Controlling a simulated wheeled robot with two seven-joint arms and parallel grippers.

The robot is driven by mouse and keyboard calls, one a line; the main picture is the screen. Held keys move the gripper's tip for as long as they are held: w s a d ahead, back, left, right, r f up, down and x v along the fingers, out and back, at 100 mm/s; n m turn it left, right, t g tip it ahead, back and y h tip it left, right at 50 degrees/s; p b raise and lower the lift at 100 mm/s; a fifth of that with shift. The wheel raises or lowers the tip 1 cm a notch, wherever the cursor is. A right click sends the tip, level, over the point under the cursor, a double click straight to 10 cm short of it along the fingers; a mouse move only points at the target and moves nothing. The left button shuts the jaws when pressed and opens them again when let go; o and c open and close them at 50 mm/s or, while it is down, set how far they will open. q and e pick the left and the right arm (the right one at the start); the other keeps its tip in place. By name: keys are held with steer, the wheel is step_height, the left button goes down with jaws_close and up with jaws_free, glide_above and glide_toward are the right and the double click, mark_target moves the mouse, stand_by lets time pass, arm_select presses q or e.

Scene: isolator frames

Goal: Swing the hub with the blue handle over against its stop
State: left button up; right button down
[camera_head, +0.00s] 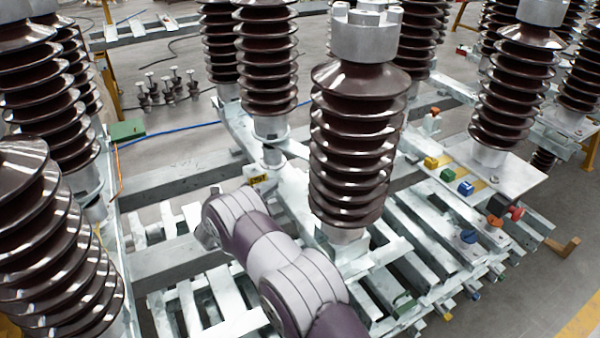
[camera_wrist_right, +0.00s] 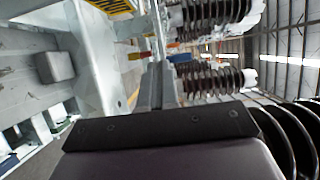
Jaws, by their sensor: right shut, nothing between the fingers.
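Two blue parts show at the right in the head view: a small blue block (camera_head: 466,187) on a pale plate, and a round blue knob (camera_head: 468,236) at the end of the metal beams. I cannot tell which one belongs to the hub, or how the hub is turned. My right arm reaches in from the bottom centre of the head view, well to the left of both, and its fingertips are hard to make out there. In the wrist view my right gripper (camera_wrist_right: 157,82) is shut and empty, with nothing touching its tips. My left gripper is out of view.
A tall brown ribbed insulator (camera_head: 352,150) stands just right of my arm. More insulators (camera_head: 45,240) crowd the left and back. A red knob (camera_head: 515,213) and a yellow block (camera_head: 431,162) sit near the blue parts. Metal beams (camera_head: 185,265) lie below; bare floor is at the right.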

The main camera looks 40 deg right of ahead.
mark_target(307, 158)
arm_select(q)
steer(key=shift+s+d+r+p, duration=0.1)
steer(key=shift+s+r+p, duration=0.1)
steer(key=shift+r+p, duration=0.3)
arm_select(e)
steer(key=x, duration=1.3)
steer(key=shift+s+d, duration=0.1)
steer(key=shift+d, duration=0.15)
steer(key=d+b, duration=0.1)
steer(key=d+n+t+b, duration=0.1)
steer(key=d+t, duration=0.1)
steer(key=shift+d+f+y+b, duration=0.3)
steer(key=shift+y+b, duration=0.1)
steer(key=shift+d+r, duration=0.15)
steer(key=shift+d, duration=0.15)
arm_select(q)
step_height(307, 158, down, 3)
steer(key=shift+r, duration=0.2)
arm_select(e)
steer(key=shift+r, duration=0.15)
